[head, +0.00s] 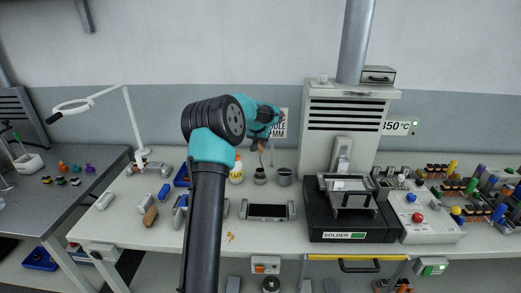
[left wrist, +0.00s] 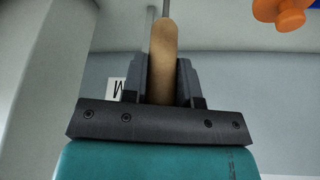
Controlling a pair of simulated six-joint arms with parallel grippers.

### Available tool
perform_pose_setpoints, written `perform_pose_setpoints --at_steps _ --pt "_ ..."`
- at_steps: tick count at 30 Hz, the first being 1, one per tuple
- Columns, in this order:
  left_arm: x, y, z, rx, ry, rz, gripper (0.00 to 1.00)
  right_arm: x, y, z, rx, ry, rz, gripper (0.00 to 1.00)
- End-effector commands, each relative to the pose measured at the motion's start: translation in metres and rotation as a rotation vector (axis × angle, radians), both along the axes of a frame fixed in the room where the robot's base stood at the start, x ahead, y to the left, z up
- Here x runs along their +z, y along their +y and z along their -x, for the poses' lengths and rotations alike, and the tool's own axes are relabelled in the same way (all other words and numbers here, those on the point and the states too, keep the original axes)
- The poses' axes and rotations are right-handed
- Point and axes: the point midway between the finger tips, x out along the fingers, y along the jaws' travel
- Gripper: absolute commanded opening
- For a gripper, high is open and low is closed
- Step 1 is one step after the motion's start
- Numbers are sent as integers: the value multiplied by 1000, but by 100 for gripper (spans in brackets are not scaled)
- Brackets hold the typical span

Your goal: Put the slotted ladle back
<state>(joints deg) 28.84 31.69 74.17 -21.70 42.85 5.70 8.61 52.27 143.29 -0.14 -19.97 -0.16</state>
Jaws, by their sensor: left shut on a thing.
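My left gripper (head: 262,140) is raised over the back middle of the bench in the head view. In the left wrist view its fingers (left wrist: 165,82) are shut on a tan wooden handle (left wrist: 163,50), taken to be the slotted ladle's. A thin metal shaft runs on from the handle past the picture's top edge. In the head view a small brownish bit of the ladle (head: 261,149) shows below the fingers. The ladle's bowl is too small or hidden to make out. My right gripper is in neither view.
A small dark-based pot (head: 260,176) and a grey metal cup (head: 284,177) stand beneath the gripper, beside a yellow-and-white bottle (head: 236,173). The black solder unit (head: 350,222) is to the right, before a vented housing (head: 345,120). A flat tray (head: 267,211) lies in front.

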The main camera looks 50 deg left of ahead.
Motion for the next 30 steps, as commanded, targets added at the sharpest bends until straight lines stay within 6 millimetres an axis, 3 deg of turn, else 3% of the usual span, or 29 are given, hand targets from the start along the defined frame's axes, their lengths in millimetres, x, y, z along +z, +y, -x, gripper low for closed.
perform_pose_setpoints --at_steps 10,23,24,30 --pt "-33 0 0 -1 1 0 3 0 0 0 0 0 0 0" --pt "-38 0 0 0 1 0 3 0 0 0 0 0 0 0" --pt "-38 0 0 0 1 0 29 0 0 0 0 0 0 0" --pt "-38 0 0 0 1 0 48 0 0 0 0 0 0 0"
